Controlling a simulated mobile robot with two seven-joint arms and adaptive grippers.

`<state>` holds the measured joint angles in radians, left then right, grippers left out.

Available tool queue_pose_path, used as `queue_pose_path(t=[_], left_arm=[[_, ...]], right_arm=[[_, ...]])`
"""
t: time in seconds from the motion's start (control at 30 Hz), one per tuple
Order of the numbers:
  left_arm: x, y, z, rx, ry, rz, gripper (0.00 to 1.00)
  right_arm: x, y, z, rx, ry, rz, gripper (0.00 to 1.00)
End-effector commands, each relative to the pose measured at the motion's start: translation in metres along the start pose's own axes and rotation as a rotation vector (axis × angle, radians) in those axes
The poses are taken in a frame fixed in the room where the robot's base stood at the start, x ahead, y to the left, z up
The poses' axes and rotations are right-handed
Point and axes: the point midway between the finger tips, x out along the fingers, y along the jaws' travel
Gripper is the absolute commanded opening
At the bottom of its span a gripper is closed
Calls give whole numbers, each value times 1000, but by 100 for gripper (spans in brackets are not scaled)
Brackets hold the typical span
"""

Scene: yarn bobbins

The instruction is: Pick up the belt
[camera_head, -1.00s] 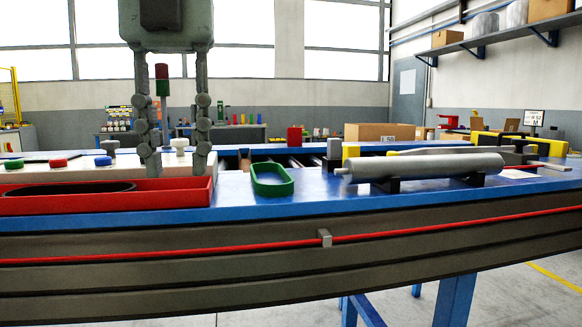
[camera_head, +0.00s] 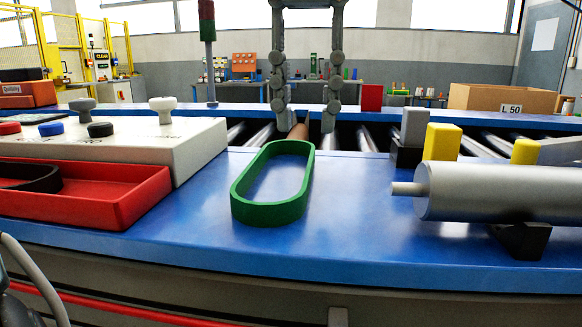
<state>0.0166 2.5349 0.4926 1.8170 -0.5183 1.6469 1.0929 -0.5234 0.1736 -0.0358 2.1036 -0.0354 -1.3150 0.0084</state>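A green oval belt loop (camera_head: 272,185) lies flat on the blue table top (camera_head: 345,215), in the middle of the head view. A black belt loop (camera_head: 38,180) lies in the red tray (camera_head: 125,200) at the left, cut off by the picture edge. My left gripper (camera_head: 304,115) hangs down from the top of the view with its two grey fingers apart. Nothing is between them. It shows above and behind the green belt, apart from it. My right gripper is out of view.
A white control box (camera_head: 185,145) with several knobs and buttons stands left of the green belt. A silver roller (camera_head: 500,192) rests on black supports at the right, near yellow blocks (camera_head: 441,142). Conveyor rollers (camera_head: 367,139) lie behind. Blue surface around the belt is clear.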

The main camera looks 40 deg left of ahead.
Motion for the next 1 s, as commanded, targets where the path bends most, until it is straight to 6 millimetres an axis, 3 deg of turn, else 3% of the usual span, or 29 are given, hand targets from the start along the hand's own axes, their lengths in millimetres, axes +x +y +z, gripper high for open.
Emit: queue_pose_path(t=[0.37,0.67,0.9,1.0], left_arm=[[51,-4,-1,1,2,1,28],[57,-4,0,-1,-1,0,28],[57,-4,0,-1,-1,0,1],[57,-4,0,-1,-1,0,0]], right_arm=[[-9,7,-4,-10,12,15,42],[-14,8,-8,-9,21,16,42],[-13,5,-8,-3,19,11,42],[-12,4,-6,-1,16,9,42]])
